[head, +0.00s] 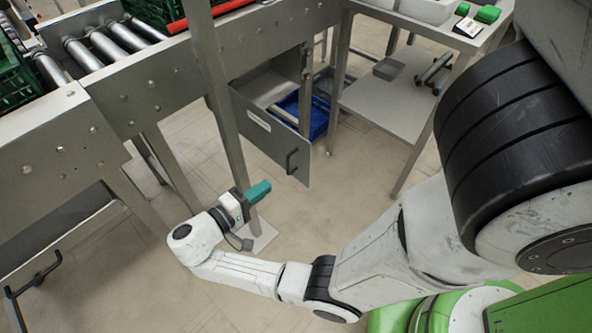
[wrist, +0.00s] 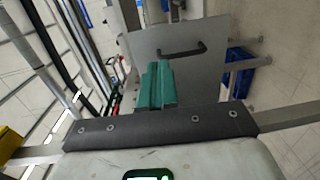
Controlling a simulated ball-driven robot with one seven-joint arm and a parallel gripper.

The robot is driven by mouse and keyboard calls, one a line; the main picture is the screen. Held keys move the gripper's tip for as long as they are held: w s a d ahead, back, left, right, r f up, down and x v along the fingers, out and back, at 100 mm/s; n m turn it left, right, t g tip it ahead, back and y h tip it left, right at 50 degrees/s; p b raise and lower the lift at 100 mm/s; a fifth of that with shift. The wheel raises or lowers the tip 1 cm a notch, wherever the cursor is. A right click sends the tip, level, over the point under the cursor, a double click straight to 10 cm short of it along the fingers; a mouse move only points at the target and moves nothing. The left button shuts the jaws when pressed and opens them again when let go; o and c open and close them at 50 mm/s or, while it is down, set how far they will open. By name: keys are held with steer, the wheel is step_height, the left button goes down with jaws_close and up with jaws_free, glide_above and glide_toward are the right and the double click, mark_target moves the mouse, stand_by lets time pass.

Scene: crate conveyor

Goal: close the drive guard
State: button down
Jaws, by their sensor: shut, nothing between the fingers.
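The drive guard looks like the grey metal panel (head: 268,137) with a dark bar handle (head: 291,162), below the conveyor frame. It stands swung out, with an open bay visible behind it. In the wrist view the panel (wrist: 215,28) lies beyond my fingers, its black handle (wrist: 182,49) above and slightly right of the fingertips. My gripper (head: 260,191) has teal fingers and is shut and empty. It is in front of the panel, below and left of the handle in the head view, apart from it. The fingers also show in the wrist view (wrist: 157,72).
An upright grey post (head: 212,80) stands just left of the panel, its foot by my gripper. A blue bin (head: 312,118) sits behind the panel. A side table (head: 385,105) stands at the right. Another handled panel (head: 60,232) is at the lower left. Floor in front is clear.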

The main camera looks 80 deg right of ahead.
glide_toward(304, 153)
steer(key=shift+h, duration=0.4)
steer(key=x, duration=0.6)
steer(key=shift+s+d+f+p, duration=0.25)
steer(key=shift+s+f+p, duration=0.1)
steer(key=shift+s, duration=0.05)
steer(key=shift+d, duration=0.1)
